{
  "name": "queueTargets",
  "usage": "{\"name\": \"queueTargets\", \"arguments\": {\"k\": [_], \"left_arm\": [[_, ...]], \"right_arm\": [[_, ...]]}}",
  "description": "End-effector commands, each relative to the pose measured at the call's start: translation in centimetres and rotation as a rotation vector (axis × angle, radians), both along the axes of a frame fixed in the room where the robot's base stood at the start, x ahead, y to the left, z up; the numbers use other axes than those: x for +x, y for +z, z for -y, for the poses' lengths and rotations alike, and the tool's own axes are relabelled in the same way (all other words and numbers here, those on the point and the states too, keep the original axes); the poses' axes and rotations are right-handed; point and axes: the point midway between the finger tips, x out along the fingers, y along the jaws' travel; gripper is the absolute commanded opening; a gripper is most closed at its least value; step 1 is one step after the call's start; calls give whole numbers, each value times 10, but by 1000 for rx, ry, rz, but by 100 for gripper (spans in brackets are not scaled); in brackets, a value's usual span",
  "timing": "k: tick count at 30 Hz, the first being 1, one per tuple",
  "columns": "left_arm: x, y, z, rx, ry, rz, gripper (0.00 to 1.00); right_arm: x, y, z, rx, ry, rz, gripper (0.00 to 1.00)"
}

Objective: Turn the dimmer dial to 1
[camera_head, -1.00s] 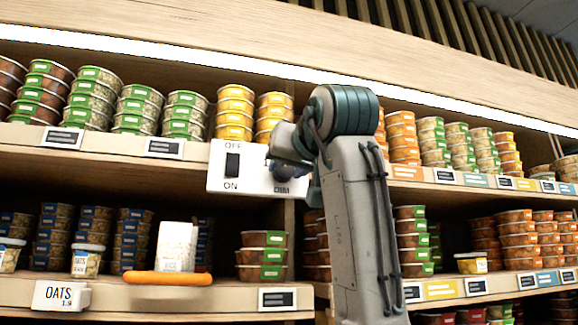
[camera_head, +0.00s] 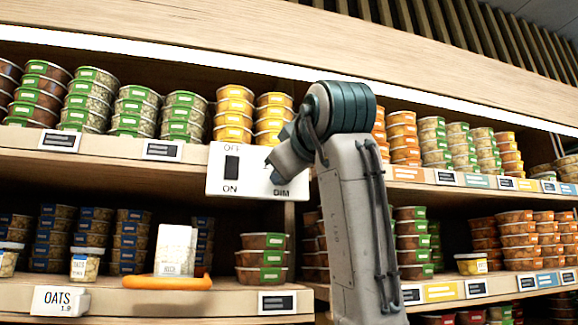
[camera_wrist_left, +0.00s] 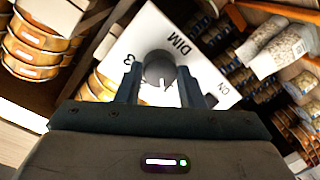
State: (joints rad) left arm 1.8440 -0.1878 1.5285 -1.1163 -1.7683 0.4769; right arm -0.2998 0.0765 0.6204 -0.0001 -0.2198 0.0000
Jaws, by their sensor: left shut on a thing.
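A white switch panel (camera_head: 215,180) is fixed at the shelf edge, with a black ON/OFF rocker switch (camera_head: 231,168) on its left and the word DIM on its right. My left gripper (camera_wrist_left: 160,75) is shut on the grey round dimmer dial (camera_wrist_left: 158,68), one finger on each side. In the head view my left wrist hides most of the dial's area. The dial's setting cannot be read. My right gripper is out of view.
Stacked yellow tubs (camera_head: 234,115) stand on the shelf just above the panel. Brown tubs with green labels (camera_head: 263,257) stand below it.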

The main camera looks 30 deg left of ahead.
Motion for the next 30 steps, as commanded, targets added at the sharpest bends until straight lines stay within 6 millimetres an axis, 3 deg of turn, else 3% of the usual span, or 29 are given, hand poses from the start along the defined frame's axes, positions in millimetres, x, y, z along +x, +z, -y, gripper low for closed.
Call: {"name": "queueTargets", "arguments": {"k": [12, 28, 29, 30], "left_arm": [[-1, 1, 0, -118, 0, 142, 12], [-1, 1, 0, -134, 0, 160, 12], [-1, 1, 0, -134, 0, 160, 36], [-1, 1, 0, -135, 1, 160, 44]], "right_arm": [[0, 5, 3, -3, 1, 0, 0], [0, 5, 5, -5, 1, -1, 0], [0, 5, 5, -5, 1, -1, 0], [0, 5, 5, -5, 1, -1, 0]]}}
